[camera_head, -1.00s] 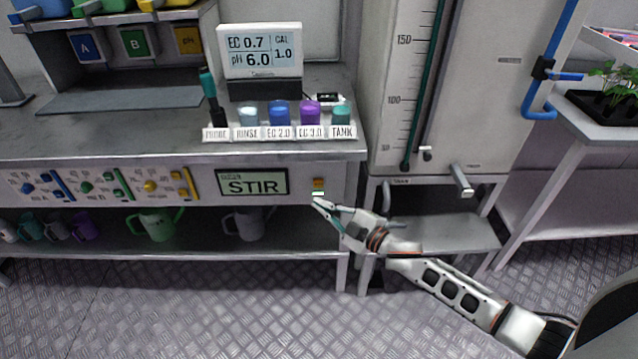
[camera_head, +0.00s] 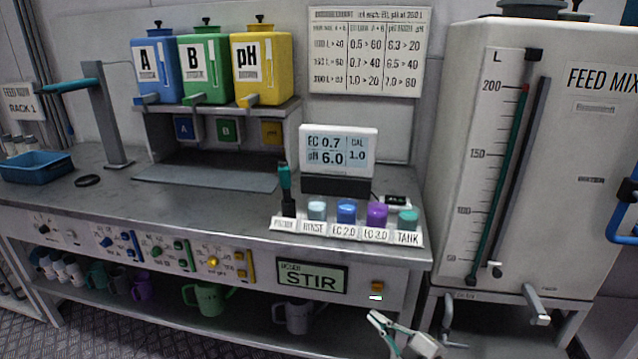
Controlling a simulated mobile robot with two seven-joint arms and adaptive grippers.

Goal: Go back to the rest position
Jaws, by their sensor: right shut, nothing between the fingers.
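My right gripper (camera_head: 384,328) shows at the bottom edge of the head view, below and right of the STIR display (camera_head: 312,281). It is shut and holds nothing. It is apart from the orange button (camera_head: 377,287) on the bench front, which sits just above it. Most of my right arm is out of view below. My left gripper is not in view.
The bench (camera_head: 110,210) bears a meter (camera_head: 338,158), several labelled cups, and blue, green and yellow (camera_head: 262,68) bottles on a shelf. The feed tank (camera_head: 520,200) stands at the right. Jugs (camera_head: 205,298) stand on the shelf below.

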